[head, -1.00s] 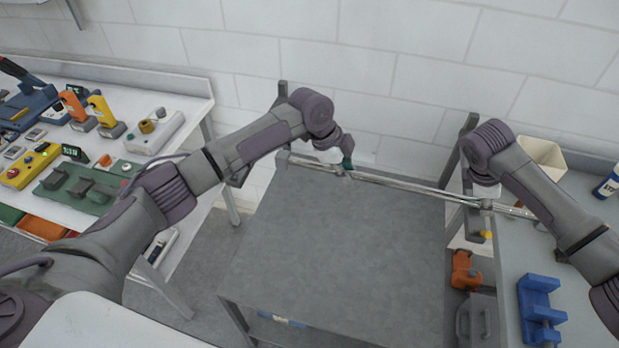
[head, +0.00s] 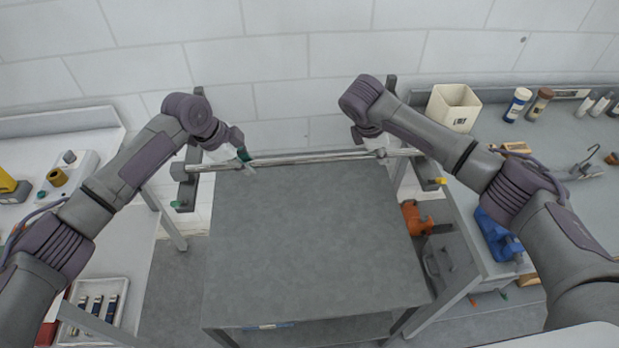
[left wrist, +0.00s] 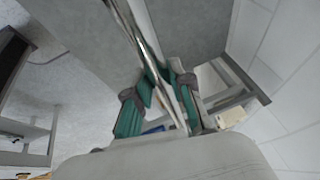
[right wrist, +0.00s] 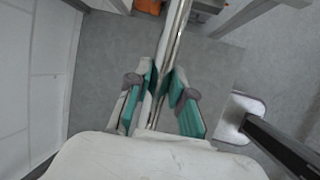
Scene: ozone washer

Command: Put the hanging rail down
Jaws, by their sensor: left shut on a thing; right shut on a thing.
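The hanging rail (head: 310,158) is a long, thin, shiny metal bar. It lies nearly level across the back of the grey table in the head view. My left gripper (head: 245,160) is shut on it towards its left end, and the rail runs between the green-padded fingers in the left wrist view (left wrist: 166,88). My right gripper (head: 381,153) is shut on it towards its right end, also in the right wrist view (right wrist: 162,85). The rail's ends are near a left bracket (head: 184,188) and a right bracket (head: 428,172). I cannot tell whether it touches them.
The grey table (head: 310,250) has a clear top. A right bench (head: 545,150) holds a cream bin (head: 453,108), bottles and a blue clamp-like tool (head: 498,236). A left bench (head: 60,135) holds a control box. An orange object (head: 415,217) sits low between table and right bench.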

